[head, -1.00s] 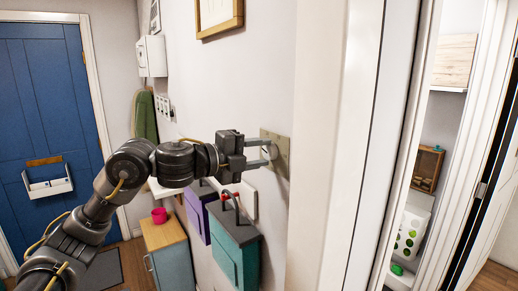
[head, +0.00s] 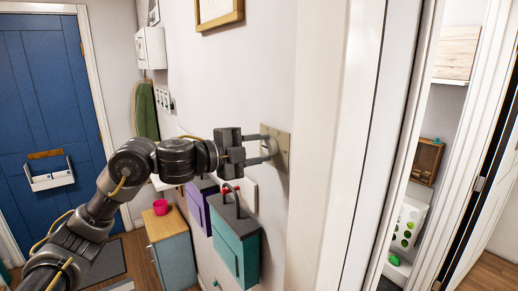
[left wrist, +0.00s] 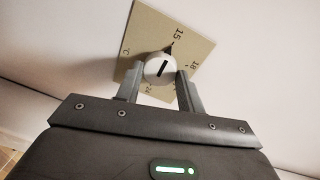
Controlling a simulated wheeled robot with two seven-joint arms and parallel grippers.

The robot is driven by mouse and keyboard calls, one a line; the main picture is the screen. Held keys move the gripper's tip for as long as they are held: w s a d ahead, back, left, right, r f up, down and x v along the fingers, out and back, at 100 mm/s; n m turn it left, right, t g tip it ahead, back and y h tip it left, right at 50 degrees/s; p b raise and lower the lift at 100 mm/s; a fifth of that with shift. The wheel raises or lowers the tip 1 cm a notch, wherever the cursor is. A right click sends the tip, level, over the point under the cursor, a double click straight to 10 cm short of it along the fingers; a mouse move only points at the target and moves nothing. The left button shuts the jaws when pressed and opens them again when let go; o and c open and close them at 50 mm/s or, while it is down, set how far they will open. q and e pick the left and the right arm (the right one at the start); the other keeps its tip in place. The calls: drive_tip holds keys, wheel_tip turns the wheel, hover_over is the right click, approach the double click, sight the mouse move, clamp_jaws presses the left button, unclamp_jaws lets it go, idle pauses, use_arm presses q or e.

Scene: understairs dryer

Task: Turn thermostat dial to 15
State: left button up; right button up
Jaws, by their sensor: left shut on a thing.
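The thermostat is a square beige plate (head: 284,152) on the white wall. In the left wrist view the plate (left wrist: 204,46) carries the numbers 15, 18 and 24 and a °C mark. Its round white dial (left wrist: 160,68) has a dark slot, and a small black pointer at its upper edge lies close to the 15. My left gripper (head: 270,147) is shut on the dial, with one finger on each side of it. In the left wrist view the fingers of my left gripper (left wrist: 159,84) partly hide the plate's lower part. My right gripper is out of view.
A teal box (head: 235,245) and a purple box (head: 197,208) hang on the wall below my left gripper. A small cabinet (head: 168,245) with a pink cup (head: 160,207) stands lower left. A white door frame (head: 345,150) is right of the plate.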

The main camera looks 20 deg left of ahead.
use_arm(q)
drive_tip(key=o, duration=1)
drive_tip(key=shift+s+a+b, duration=0.35)
drive_tip(key=shift+a+b, duration=0.05)
drive_tip(key=b+v, duration=0.3)
drive_tip(key=v, duration=0.6)
drive_tip(key=shift+s+a+b, duration=0.25)
drive_tip(key=shift+s+b, duration=0.05)
